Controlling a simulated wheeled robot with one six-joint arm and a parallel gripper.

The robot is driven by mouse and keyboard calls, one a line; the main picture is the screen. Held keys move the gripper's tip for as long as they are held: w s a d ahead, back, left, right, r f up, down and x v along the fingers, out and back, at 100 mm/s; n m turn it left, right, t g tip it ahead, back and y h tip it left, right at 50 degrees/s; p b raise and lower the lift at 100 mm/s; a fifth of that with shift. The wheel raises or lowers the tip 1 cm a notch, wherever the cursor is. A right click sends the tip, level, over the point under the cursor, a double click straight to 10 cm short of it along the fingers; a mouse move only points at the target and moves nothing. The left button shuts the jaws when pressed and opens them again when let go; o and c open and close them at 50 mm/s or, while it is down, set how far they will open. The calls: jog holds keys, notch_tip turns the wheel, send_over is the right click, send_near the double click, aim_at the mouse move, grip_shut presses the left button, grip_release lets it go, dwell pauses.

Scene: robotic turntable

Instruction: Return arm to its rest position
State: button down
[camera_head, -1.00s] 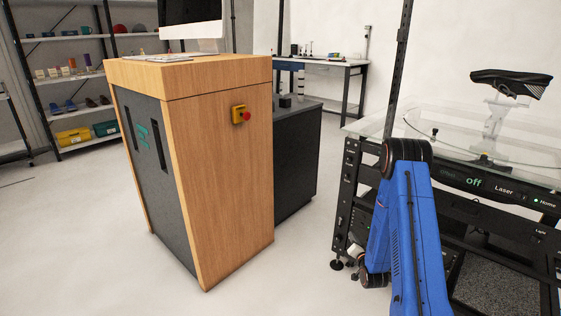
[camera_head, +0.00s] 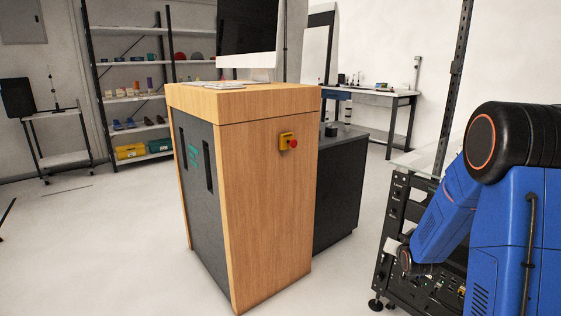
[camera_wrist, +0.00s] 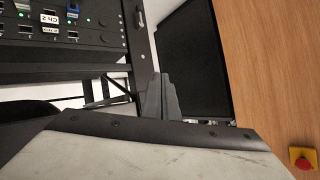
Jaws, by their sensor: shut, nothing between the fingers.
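My blue arm (camera_head: 510,220) is folded at the right of the head view, its black elbow joint high and its forearm slanting down to the left. My gripper (camera_wrist: 160,96) shows in the wrist view as grey fingers, shut and empty, beyond a pale, dark-edged part. It touches nothing that I can see. In the head view the gripper cannot be made out clearly. The turntable's black rack (camera_head: 395,215) stands behind the arm, largely hidden by it. Its panel with labels and green lights (camera_wrist: 65,35) shows at the upper left of the wrist view.
A wooden cabinet (camera_head: 265,205) with a red emergency button (camera_head: 293,143) stands left of the arm; the button also shows in the wrist view (camera_wrist: 303,162). A dark cabinet (camera_head: 338,190) stands behind it. Open floor (camera_head: 100,250) lies at the left.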

jog(key=s+a+r+n+g, duration=0.15)
jog(key=s+a+r, duration=0.25)
jog(key=s+r, duration=0.45)
jog(key=s+a+r+n+g, duration=0.15)
jog(key=s+a+r, duration=0.35)
jog(key=s, duration=0.7)
jog(key=s+a+r+n+g, duration=0.1)
jog(key=s+a+r+g, duration=0.1)
jog(key=s, duration=1.1)
jog(key=s+a+r+n+g+y, duration=0.1)
jog(key=s+a+r+g, duration=0.1)
jog(key=s, duration=1.1)
jog(key=shift+s+a+r, duration=0.15)
jog(key=shift+a+r, duration=0.15)
jog(key=shift+a, duration=0.15)
